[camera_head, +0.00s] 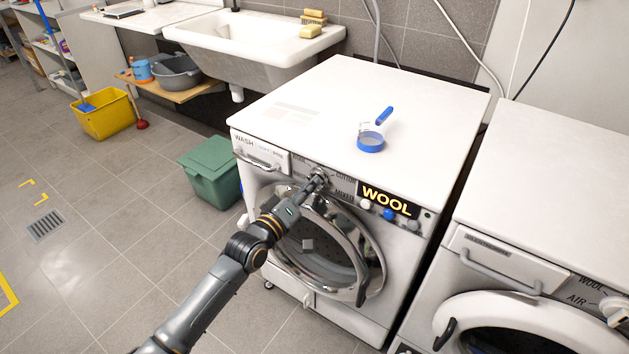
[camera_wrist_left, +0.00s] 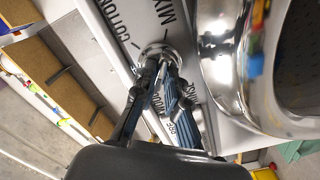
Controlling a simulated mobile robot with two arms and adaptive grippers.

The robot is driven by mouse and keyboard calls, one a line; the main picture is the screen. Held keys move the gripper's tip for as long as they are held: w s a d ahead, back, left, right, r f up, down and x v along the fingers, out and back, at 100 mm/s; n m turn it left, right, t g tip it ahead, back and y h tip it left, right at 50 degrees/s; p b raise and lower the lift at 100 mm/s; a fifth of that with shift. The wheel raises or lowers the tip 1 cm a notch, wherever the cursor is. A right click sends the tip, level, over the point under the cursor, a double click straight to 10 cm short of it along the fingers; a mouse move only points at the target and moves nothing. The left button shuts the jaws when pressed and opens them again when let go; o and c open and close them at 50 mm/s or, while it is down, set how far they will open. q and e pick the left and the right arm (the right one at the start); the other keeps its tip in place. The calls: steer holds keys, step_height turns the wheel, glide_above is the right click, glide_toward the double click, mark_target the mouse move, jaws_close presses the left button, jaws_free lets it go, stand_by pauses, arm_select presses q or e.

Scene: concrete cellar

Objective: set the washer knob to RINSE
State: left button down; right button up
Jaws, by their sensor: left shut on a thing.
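The white washer (camera_head: 400,90) stands in the middle of the head view, with a black display (camera_head: 389,202) reading WOOL in yellow. Its knob (camera_head: 319,174) is on the front panel left of the display and is partly hidden by my gripper. My left gripper (camera_head: 314,183) reaches the panel and is shut on the knob. In the left wrist view the knob (camera_wrist_left: 158,52) shows a silver ring between my fingertips, with COTTON and MIXED labels above it and other labels partly covered by the fingers. My right gripper is not in view.
The washer's round door (camera_head: 325,250) is just below the knob, with a chrome rim. A blue measuring cup (camera_head: 371,141) sits on the washer top. A second machine (camera_head: 540,200) stands close on the right. A green bin (camera_head: 211,170) is left; floor at the front left is clear.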

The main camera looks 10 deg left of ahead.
arm_select(q)
steer(key=shift+r+n+p, duration=0.2)
steer(key=shift+n+p, duration=0.15)
steer(key=shift+n, duration=1.35)
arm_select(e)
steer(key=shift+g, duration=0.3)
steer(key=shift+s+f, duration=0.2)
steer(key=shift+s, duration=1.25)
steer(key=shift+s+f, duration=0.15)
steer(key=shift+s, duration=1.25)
arm_select(q)
steer(key=n, duration=0.4)
steer(key=shift+p, duration=0.4)
steer(key=shift+n, duration=0.3)
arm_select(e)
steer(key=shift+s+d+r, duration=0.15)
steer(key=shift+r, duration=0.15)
arm_select(q)
steer(key=n, duration=0.4)
steer(key=shift+n, duration=0.3)
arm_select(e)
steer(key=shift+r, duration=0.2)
